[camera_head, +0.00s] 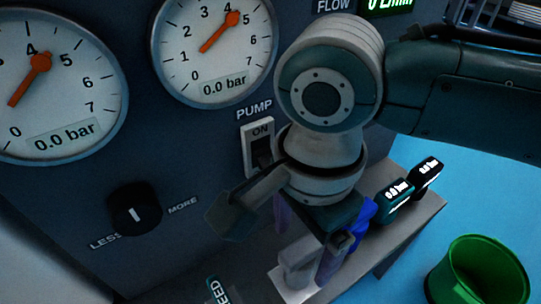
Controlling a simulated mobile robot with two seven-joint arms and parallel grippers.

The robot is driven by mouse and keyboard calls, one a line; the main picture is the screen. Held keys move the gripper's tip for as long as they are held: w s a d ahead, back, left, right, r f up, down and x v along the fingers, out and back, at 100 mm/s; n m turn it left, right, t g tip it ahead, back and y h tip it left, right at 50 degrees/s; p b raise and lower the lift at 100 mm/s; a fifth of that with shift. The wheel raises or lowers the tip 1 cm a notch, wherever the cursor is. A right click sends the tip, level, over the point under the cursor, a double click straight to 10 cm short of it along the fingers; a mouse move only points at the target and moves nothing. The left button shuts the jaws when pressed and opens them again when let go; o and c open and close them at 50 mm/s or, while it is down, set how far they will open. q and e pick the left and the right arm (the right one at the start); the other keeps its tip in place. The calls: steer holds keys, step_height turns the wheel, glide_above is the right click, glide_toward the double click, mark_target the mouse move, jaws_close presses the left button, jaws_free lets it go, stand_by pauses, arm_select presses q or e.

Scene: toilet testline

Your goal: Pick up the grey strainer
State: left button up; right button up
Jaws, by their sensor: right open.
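A pale grey cylindrical piece, which appears to be the grey strainer (297,262), stands on the grey shelf below my right gripper. Its upper part is hidden by the gripper and shadow, so its full shape is unclear. My right gripper (288,228) comes in from the upper right and points down. Its fingers are spread wide, one on the left and one on the right, above the grey piece. Nothing shows held between them. I cannot tell whether a finger touches the piece. My left gripper is not in view.
Blue-violet parts (360,212) stand right beside the gripper. Two small digital gauges (397,195) sit further right on the shelf (408,228). A panel behind carries two dials (215,45), a pump switch (259,147) and a black knob (134,208). A green bucket (478,275) stands lower right.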

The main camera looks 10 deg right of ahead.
steer(key=f+b, duration=0.2)
steer(key=f, duration=0.1)
steer(key=f+b, duration=0.3)
steer(key=shift+w+d+f, duration=0.2)
steer(key=shift+r, duration=0.1)
steer(key=shift+c, duration=0.8)
jaws_close()
